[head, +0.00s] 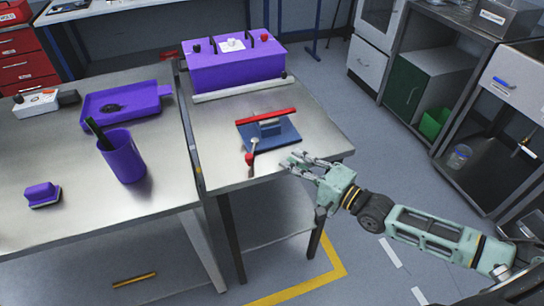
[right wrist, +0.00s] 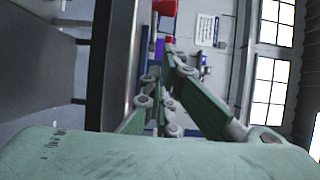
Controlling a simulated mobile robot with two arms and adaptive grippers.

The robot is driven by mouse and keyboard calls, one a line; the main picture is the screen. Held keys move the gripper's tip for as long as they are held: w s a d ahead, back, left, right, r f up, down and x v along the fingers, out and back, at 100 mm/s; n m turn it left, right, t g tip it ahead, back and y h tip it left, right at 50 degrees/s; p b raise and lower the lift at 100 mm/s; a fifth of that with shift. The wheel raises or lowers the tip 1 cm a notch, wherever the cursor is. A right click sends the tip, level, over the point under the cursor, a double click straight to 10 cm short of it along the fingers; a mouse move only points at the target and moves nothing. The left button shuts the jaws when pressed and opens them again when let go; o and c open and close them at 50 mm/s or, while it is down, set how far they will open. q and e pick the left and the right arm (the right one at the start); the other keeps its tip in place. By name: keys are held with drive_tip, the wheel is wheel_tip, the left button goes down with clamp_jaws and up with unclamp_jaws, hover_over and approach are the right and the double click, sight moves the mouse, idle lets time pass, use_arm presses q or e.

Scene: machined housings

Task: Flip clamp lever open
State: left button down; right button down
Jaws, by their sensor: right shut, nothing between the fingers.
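The clamp sits on a blue plate (head: 285,134) near the front of the right-hand metal table. A long red bar (head: 266,117) lies across its back side. A short lever with a red grip (head: 249,159) points toward the table's front edge. My right gripper (head: 292,161) is shut and empty, to the right of the red grip and apart from it, by the table's front right corner. Its fingers (right wrist: 168,60) fill the middle of the right wrist view, with small red parts beyond them. My left gripper is not in view.
A purple box (head: 235,70) with knobs stands at the back of the same table (head: 225,150). The left table holds a purple tray (head: 95,108), a purple cup (head: 122,160) and a purple block (head: 41,194). Bare metal surrounds the blue plate.

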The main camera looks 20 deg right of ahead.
sight(272, 166)
drive_tip(key=w+a, duration=0.1)
drive_tip(key=a, duration=0.1)
drive_tip(key=w+a+p, duration=0.1)
drive_tip(key=w+a, duration=0.1)
drive_tip(key=shift+w+a, duration=0.2)
drive_tip(key=shift+w+a+p, duration=0.1)
drive_tip(key=shift+a+p, duration=0.2)
drive_tip(key=shift+a, duration=0.15)
